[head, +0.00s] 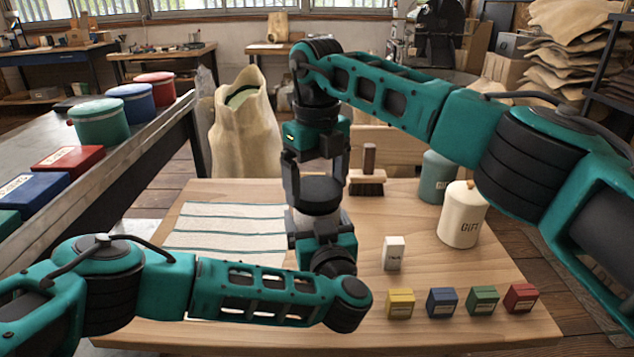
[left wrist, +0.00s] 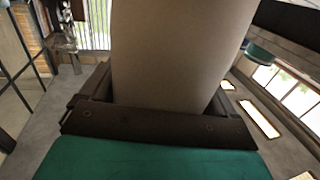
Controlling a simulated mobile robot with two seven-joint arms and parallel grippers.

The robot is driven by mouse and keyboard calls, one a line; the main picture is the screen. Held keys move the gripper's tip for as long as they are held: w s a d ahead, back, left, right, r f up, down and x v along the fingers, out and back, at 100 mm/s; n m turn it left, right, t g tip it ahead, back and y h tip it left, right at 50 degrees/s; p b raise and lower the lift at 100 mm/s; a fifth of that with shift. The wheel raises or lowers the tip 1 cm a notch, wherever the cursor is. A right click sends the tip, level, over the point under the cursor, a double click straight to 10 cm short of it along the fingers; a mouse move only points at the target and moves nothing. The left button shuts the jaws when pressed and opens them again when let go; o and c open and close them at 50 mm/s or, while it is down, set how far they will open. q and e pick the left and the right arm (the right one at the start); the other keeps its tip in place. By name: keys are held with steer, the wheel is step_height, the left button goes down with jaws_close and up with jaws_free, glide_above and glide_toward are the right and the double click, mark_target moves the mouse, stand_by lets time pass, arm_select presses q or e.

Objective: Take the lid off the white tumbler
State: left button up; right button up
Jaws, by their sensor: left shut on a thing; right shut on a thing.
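The white tumbler (head: 327,219) stands near the middle of the wooden table, mostly hidden by my grippers. Its pale, smooth body fills the middle of the left wrist view (left wrist: 178,55). My left gripper (head: 318,236) is shut around the body from the front. My right gripper (head: 316,196) points down from above and is shut on the dark round lid (head: 314,187), one finger on each side. The lid is at the top of the tumbler, and no clear gap shows between them.
A striped cloth (head: 228,232) lies left of the tumbler. A small white box (head: 394,254), a cream canister (head: 461,215), a teal canister (head: 435,178) and a brush (head: 367,182) stand right. Yellow (head: 400,304), blue (head: 442,303), green (head: 482,301) and red (head: 520,299) boxes line the front.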

mark_target(317, 187)
step_height(317, 187, up, 4)
steer(key=shift+f, duration=0.15)
arm_select(q)
steer(key=o, duration=1.8)
